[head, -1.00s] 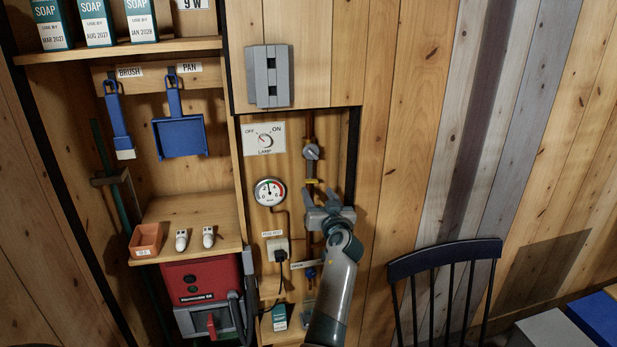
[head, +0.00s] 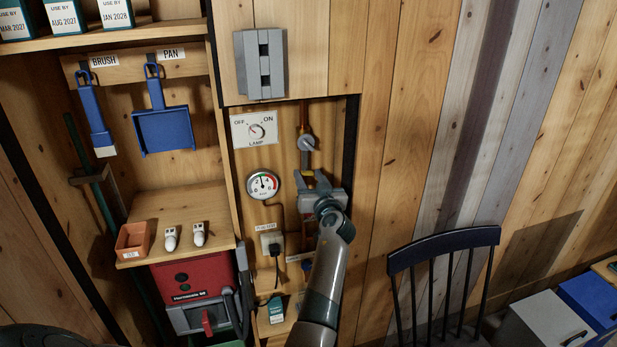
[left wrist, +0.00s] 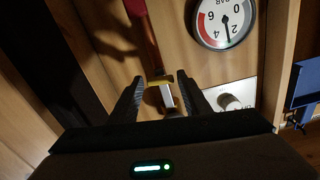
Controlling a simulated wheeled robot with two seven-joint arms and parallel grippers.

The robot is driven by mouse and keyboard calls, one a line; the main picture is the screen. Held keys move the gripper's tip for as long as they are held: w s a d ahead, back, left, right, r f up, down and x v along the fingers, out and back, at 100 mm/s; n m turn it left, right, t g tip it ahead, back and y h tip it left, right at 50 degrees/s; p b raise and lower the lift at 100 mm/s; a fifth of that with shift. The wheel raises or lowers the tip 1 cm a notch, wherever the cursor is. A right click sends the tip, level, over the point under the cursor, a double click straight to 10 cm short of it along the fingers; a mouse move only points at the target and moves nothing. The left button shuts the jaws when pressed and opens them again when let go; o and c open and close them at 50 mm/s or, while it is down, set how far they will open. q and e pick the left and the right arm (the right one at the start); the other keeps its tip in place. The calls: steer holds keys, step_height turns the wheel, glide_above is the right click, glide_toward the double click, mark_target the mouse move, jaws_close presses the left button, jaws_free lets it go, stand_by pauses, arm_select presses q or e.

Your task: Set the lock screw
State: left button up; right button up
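My left gripper (head: 316,180) is open in front of the pipe in the wall recess, just below a round grey knob (head: 306,143). In the left wrist view, its two fingers (left wrist: 166,100) stand apart. A small yellow piece (left wrist: 160,82) and a pale grey bar (left wrist: 168,98) show in the gap between them; I see no clear contact. I cannot tell which part is the lock screw. The gripper hides the pipe behind it in the head view. My right gripper is not in view.
A pressure gauge (head: 263,185) is left of the gripper, with a lamp dial plate (head: 254,129) above it. A plug (head: 272,242) and cable are lower left. The recess has a dark right edge. A dark chair (head: 445,245) stands at right.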

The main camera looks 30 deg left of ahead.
arm_select(q)
steer(key=c, duration=0.7)
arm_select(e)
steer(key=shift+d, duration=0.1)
